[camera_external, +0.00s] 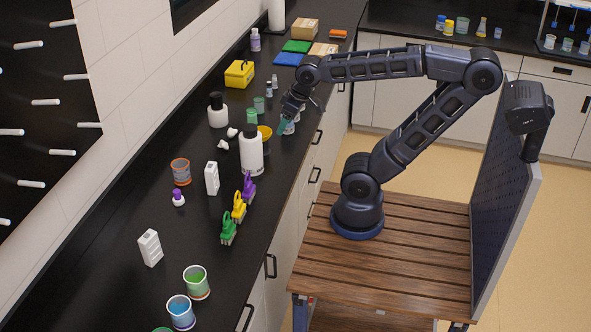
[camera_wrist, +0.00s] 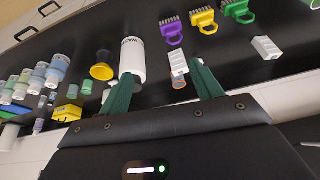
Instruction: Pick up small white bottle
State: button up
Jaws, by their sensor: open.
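Several bottles could fit the name. A small white bottle with a purple cap (camera_external: 178,198) stands toward the left of the black counter. A mid-sized white bottle with a black cap (camera_external: 218,110) stands near the wall, and a larger white bottle (camera_external: 251,155) stands nearer the front edge. Tiny pale bottles (camera_external: 270,88) stand farther back. My gripper (camera_external: 287,127) is over the counter's front edge, beyond the larger white bottle and apart from it. In the wrist view, the open green fingers (camera_wrist: 162,70) hold nothing; a white bottle (camera_wrist: 132,58) shows beyond the left finger.
Purple, yellow and green brushes (camera_external: 239,207) line the front edge. A yellow cup (camera_external: 264,132), a yellow box (camera_external: 239,74), white blocks (camera_external: 211,178) and colored cups (camera_external: 197,283) crowd the counter. Bare counter (camera_external: 125,285) shows at the near left.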

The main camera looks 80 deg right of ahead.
jog(key=w+a+m+g, duration=0.15)
jog(key=w+m, duration=0.25)
jog(key=w, duration=0.7)
jog(key=m+g, duration=0.3)
jog(key=m, duration=0.8)
send_over(176, 191)
notch_tip(176, 191, down, 18)
jog(key=shift+a+r, duration=0.1)
jog(key=shift+a, duration=0.05)
jog(key=shift+w+f, duration=0.1)
jog(key=shift+f, duration=0.3)
jog(key=f, duration=1)
jog(key=shift+s+f, duration=0.15)
jog(key=shift+s, duration=0.05)
jog(key=c, duration=1.1)
